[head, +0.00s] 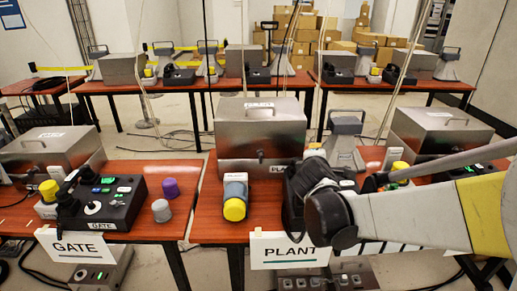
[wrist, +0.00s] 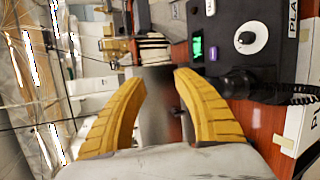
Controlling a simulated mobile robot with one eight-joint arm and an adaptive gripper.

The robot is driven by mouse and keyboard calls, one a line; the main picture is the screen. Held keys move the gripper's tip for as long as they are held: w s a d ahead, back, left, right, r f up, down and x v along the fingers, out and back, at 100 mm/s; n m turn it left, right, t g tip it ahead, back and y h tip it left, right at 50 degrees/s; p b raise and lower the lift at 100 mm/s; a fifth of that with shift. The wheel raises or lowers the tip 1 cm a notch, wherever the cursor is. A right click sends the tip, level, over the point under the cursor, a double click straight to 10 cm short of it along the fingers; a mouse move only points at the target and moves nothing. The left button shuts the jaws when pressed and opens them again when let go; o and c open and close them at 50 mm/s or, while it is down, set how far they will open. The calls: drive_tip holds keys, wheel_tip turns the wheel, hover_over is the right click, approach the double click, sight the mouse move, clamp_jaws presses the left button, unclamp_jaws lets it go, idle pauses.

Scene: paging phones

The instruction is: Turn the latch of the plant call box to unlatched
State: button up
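In the wrist view my gripper (wrist: 160,78) has two yellow fingers spread apart with nothing held. A grey metal surface (wrist: 158,95), seemingly the box, shows between them. A small dark part beside the right finger may be the latch; its setting cannot be told.
A black console with a white dial (wrist: 252,38) and a coiled cord (wrist: 295,93) lies right of the fingers in the wrist view. The PLANT sign (head: 290,250) hangs at the table's front edge.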

drive_tip(key=w+a+f+n+t+y, duration=0.1)
drive_tip(key=w+a+f+n+t, duration=0.2)
drive_tip(key=w+a+f+n, duration=0.35)
drive_tip(key=n+t+y, duration=0.2)
drive_tip(key=n+y, duration=0.1)
drive_tip(key=n, duration=1)
approach(261, 159)
drive_tip(key=w+b, duration=0.2)
drive_tip(key=w, duration=0.7)
drive_tip(key=shift+w+f, duration=0.1)
drive_tip(key=shift+w, duration=0.3)
drive_tip(key=shift+w+b, duration=0.3)
drive_tip(key=shift+w, duration=0.2)
clamp_jaws()
